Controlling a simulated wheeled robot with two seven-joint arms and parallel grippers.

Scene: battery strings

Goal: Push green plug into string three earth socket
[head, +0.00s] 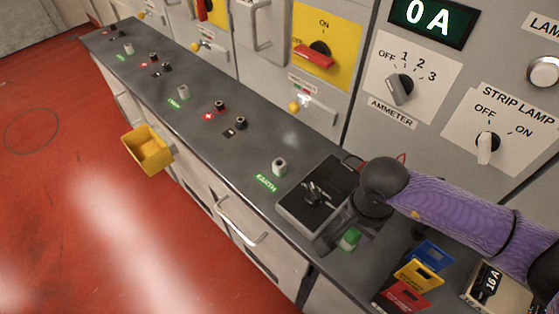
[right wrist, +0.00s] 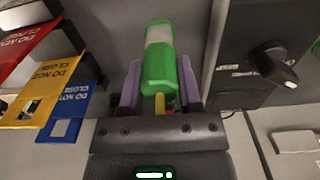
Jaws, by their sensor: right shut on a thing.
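The green plug (head: 349,240) is at the near right end of the grey bench top in the head view. In the right wrist view the green plug (right wrist: 160,70), with a pale band, lies between the purple fingers of my right gripper (right wrist: 160,88), which is shut on it. The right gripper (head: 352,230) also shows in the head view, partly hidden by its own arm. A pale earth socket (head: 279,167) with a green EARTH label stands on the bench, apart from the plug. Similar earth sockets (head: 183,92) (head: 128,48) stand farther left. No string number is readable. My left gripper is out of view.
A black box with a knob (head: 318,192) stands between the plug and the nearest earth socket. Red, yellow and blue cards (head: 418,275) and a 16 A box (head: 497,288) lie at the lower right. A yellow bin (head: 148,150) hangs on the bench front. Panels rise behind.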

